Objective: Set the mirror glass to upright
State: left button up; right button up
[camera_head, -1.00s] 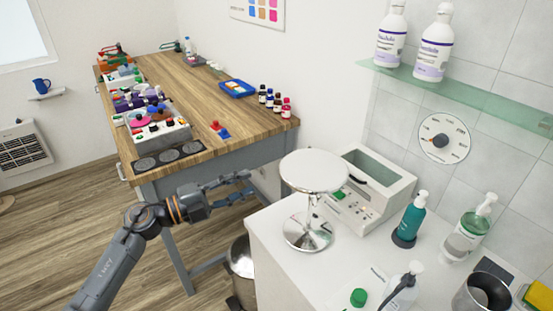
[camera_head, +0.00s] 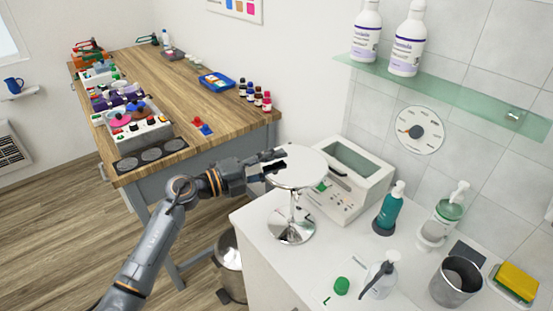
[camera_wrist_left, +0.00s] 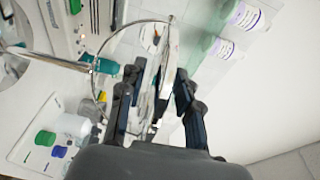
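The mirror glass (camera_head: 302,166) is a round disc that lies nearly flat, facing up, on a chrome stand (camera_head: 291,226) on the white counter. In the left wrist view the glass (camera_wrist_left: 118,48) shows as a thin chrome ring with reflections in it. My left gripper (camera_head: 270,162) is at the glass's left edge in the head view. In the left wrist view its two fingers (camera_wrist_left: 155,88) are apart, with part of the disc showing between them. I cannot tell whether either finger touches it. My right gripper is not in view.
A white device (camera_head: 350,182) stands close behind the mirror. A teal pump bottle (camera_head: 389,208), a green-capped item (camera_head: 342,286), a white pump bottle (camera_head: 380,277) and a metal cup (camera_head: 457,281) stand to the right and front. A glass shelf (camera_head: 450,97) hangs above. A wooden workbench (camera_head: 170,80) is at the left.

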pick_arm(q)
jog(key=shift+w+d, duration=0.15)
jog(key=shift+d, duration=0.2)
grip_shut()
